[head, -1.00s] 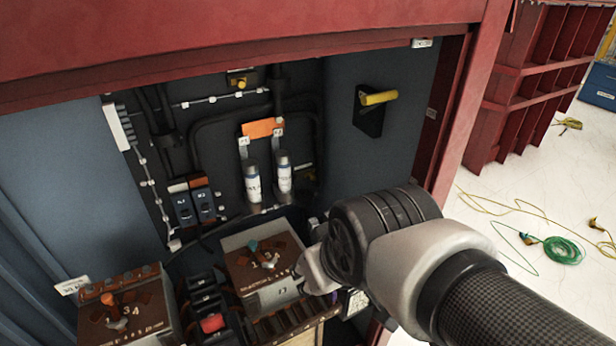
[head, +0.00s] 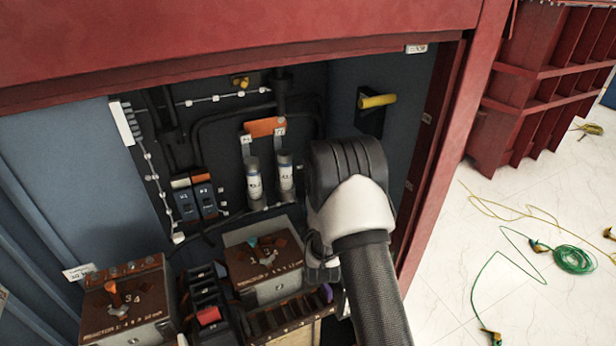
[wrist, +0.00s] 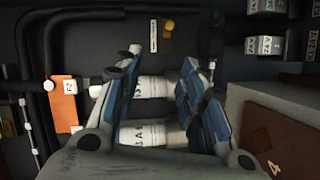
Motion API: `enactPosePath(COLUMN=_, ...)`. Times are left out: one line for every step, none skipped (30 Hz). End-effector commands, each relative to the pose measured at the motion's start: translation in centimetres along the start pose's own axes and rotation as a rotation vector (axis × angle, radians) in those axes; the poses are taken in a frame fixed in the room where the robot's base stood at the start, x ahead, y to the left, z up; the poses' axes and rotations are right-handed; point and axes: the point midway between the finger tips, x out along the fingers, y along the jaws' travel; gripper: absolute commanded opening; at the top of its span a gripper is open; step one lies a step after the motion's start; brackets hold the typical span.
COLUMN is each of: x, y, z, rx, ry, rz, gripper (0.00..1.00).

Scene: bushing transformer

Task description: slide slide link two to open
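No part is clearly readable as slide link two. Candidates are the stacked black blocks (head: 204,286) at the lower middle, one with a red part (head: 209,315). Two white-labelled cylinders stand upright at the back, the left one (head: 254,180) and the right one (head: 285,176), below an orange bar (head: 265,127). The cylinders and the orange bar (wrist: 62,103) also show in the wrist view. My gripper (wrist: 162,75) is open there, with the cylinders visible between and behind its fingers. I see no contact. In the head view my wrist hides the fingers.
Two brown-topped boxes, left (head: 128,300) and right (head: 266,262), stand at the cabinet front. Two blue switches (head: 195,200) and a yellow handle (head: 377,101) are on the back panels. The red frame (head: 440,150) bounds the opening. Cables (head: 570,254) lie on the floor.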

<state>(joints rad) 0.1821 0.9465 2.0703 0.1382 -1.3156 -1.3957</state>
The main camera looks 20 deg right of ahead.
Motion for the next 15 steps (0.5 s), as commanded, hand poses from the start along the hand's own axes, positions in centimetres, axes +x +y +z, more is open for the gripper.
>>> enactPosePath(x=-0.1, y=-1.5, z=1.0, rx=-0.047, ry=-0.009, rz=0.026, gripper=0.37)
enactPosePath(x=-0.2, y=-2.0, z=1.4, rx=-0.074, ry=-0.013, rz=0.046, gripper=0.37)
enactPosePath(x=-0.4, y=-2.5, z=1.8, rx=-0.106, ry=-0.017, rz=0.070, gripper=0.37)
enactPosePath(x=-0.5, y=-2.9, z=2.1, rx=-0.126, ry=-0.020, rz=0.085, gripper=0.37)
enactPosePath(x=-0.6, y=-3.2, z=2.3, rx=-0.144, ry=-0.022, rz=0.098, gripper=0.37)
enactPosePath(x=-0.8, y=-3.4, z=2.5, rx=-0.162, ry=-0.024, rz=0.113, gripper=0.37)
enactPosePath(x=-0.8, y=-3.6, z=2.7, rx=-0.173, ry=-0.026, rz=0.120, gripper=0.37)
enactPosePath(x=-0.9, y=-3.7, z=2.8, rx=-0.181, ry=-0.027, rz=0.128, gripper=0.37)
enactPosePath(x=-0.8, y=-3.7, z=2.8, rx=-0.187, ry=-0.028, rz=0.134, gripper=0.37)
enactPosePath(x=-0.7, y=-3.8, z=2.9, rx=-0.190, ry=-0.029, rz=0.136, gripper=0.37)
enactPosePath(x=-0.6, y=-3.8, z=2.9, rx=-0.192, ry=-0.029, rz=0.138, gripper=0.37)
enactPosePath(x=-0.2, y=-3.7, z=2.9, rx=-0.192, ry=-0.029, rz=0.140, gripper=0.37)
enactPosePath(x=0.2, y=-3.6, z=2.9, rx=-0.192, ry=-0.029, rz=0.141, gripper=0.37)
enactPosePath(x=0.6, y=-3.6, z=2.9, rx=-0.192, ry=-0.030, rz=0.140, gripper=0.37)
enactPosePath(x=1.2, y=-3.4, z=2.9, rx=-0.191, ry=-0.030, rz=0.142, gripper=0.37)
